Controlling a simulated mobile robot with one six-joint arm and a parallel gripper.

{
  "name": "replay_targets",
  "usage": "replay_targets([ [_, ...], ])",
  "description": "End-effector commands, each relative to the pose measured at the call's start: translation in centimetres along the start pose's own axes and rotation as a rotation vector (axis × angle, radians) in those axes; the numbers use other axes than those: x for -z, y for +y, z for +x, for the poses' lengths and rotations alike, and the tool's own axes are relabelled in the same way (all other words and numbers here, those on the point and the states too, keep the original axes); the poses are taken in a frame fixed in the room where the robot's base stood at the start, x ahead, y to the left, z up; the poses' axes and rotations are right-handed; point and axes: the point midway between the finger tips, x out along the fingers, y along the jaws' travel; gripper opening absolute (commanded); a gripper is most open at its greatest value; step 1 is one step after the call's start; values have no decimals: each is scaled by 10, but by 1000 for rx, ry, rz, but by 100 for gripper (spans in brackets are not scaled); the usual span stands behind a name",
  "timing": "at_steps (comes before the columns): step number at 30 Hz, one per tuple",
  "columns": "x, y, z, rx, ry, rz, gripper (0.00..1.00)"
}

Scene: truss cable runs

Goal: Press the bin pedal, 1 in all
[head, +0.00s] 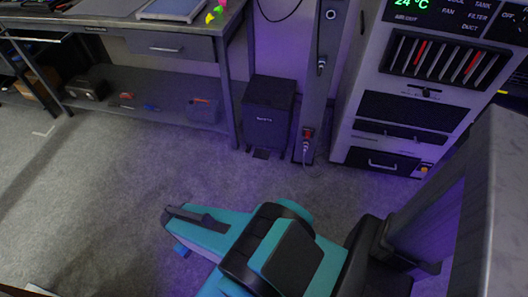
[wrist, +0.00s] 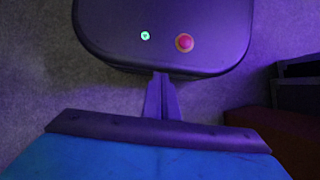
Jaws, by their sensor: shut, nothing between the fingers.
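The bin (head: 268,112) is a dark upright box with a small light label. It stands on the grey floor between the workbench and the post. Its pedal (head: 262,154) is a small dark plate low at the bin's front, near the floor. My gripper (wrist: 161,78) is shut and empty in the wrist view, its fingers together. In the head view my teal arm lies in front of the bin, well apart from it, and the fingers cannot be made out. I cannot make out the bin or pedal in the wrist view.
A workbench (head: 178,47) with a lower shelf stands left of the bin. A grey post (head: 320,75) with a red connector (head: 308,133) and a cable stands close on its right. A large control cabinet (head: 400,105) is further right. The floor (head: 150,165) before the bin is clear.

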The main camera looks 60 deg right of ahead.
Motion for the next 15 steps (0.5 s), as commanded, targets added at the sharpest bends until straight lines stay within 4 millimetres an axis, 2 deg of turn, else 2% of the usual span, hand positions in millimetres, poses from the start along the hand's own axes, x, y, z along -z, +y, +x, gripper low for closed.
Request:
replay_targets([
  [1,16,6,6,11,10,-6,0],
  [8,81,44,11,78,74,-41,0],
  [15,147,105,10,139,167,-87,0],
])
